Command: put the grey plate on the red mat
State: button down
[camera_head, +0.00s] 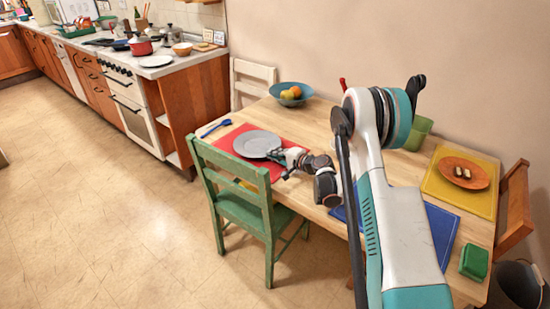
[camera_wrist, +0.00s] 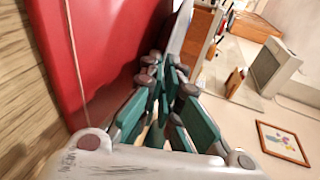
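The grey plate (camera_head: 256,143) is over the red mat (camera_head: 283,128) on the wooden table. In the head view it looks roughly flat; I cannot tell whether it rests on the mat or is held just above it. My gripper (camera_head: 280,156) is at the plate's right edge. In the wrist view the plate (camera_wrist: 181,32) shows nearly edge-on, running down to my fingertips (camera_wrist: 164,72), which are close together around its rim. The red mat (camera_wrist: 100,50) lies to the left of them. The exact contact is partly hidden by the fingers.
A blue spoon (camera_head: 216,128) lies left of the mat. A blue fruit bowl (camera_head: 291,95) stands behind. A green chair (camera_head: 240,200) is at the near side. A yellow mat (camera_head: 437,186) with an orange plate (camera_head: 462,172), a blue mat (camera_head: 441,233) and a green box (camera_head: 474,262) are at right.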

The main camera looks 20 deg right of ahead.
jog(key=shift+f, duration=0.15)
jog(key=c, duration=2.1)
grip_release()
jog(key=shift+s+d, duration=0.1)
jog(key=shift+s, duration=0.05)
jog(key=p+v, duration=0.4)
jog(key=v, duration=0.7)
jog(key=shift+s+d+r, duration=0.15)
jog(key=shift+s+r, duration=0.05)
jog(key=shift+s, duration=0.15)
